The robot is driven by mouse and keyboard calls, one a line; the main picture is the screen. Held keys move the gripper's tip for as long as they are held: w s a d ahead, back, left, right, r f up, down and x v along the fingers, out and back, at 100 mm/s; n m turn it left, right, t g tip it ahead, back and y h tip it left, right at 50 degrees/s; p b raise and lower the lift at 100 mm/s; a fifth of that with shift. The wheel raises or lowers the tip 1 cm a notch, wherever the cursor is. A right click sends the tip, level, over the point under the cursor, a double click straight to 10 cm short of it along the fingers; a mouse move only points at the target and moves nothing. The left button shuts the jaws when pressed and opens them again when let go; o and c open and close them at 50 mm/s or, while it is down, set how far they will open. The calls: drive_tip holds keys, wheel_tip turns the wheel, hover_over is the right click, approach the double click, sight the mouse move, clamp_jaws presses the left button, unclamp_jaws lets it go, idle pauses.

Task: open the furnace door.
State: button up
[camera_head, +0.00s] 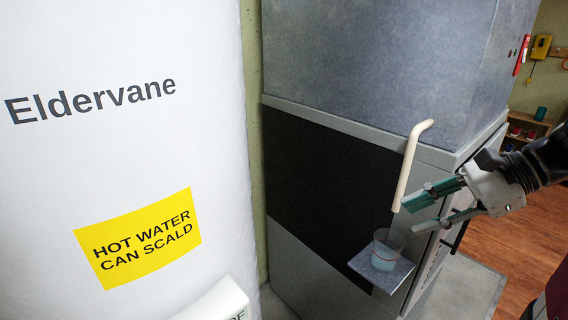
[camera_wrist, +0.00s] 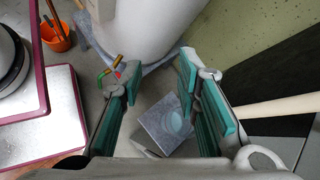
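The furnace is a tall grey metal cabinet (camera_head: 385,55) with a dark side panel (camera_head: 320,165) facing me. Its right-hand face is seen at a steep angle, and a dark bar (camera_head: 460,236), perhaps a door handle, shows there, partly behind my gripper. I cannot make out the door's outline or whether it is ajar. My gripper (camera_head: 421,213) has green finger pads and is open and empty. It is beside the cabinet's near right corner, close to a cream bent pipe (camera_head: 408,165). In the wrist view my fingers (camera_wrist: 158,85) are apart with nothing between the pads.
A small grey shelf (camera_head: 366,269) with a clear cup (camera_head: 387,246) juts out just below my gripper. A white water heater (camera_head: 125,130) fills the left. An orange bucket (camera_wrist: 56,38) stands on the floor. Wooden floor (camera_head: 520,240) lies open at right.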

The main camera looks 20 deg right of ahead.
drive_tip(key=s+d+f+m+t+h+b, duration=0.25)
drive_tip(key=d+f+m+t+b, duration=0.2)
drive_tip(key=d, duration=0.35)
drive_tip(key=s+d+f+m+t+h+b, duration=0.1)
drive_tip(key=s+d+f+m+t+b, duration=0.3)
drive_tip(key=d, duration=0.4)
drive_tip(key=s+d+f+m+t+h+b, duration=0.2)
drive_tip(key=s+d+f+m+t, duration=0.1)
drive_tip(key=d+f+m, duration=0.4)
drive_tip(key=r+n+b, duration=0.2)
drive_tip(key=b, duration=0.1)
hover_over(453, 253)
drive_tip(key=shift+w+d+f+m+y, duration=0.15)
drive_tip(key=shift+w+d+m+y, duration=0.05)
drive_tip(key=shift+d+m+y, duration=0.05)
clamp_jaws()
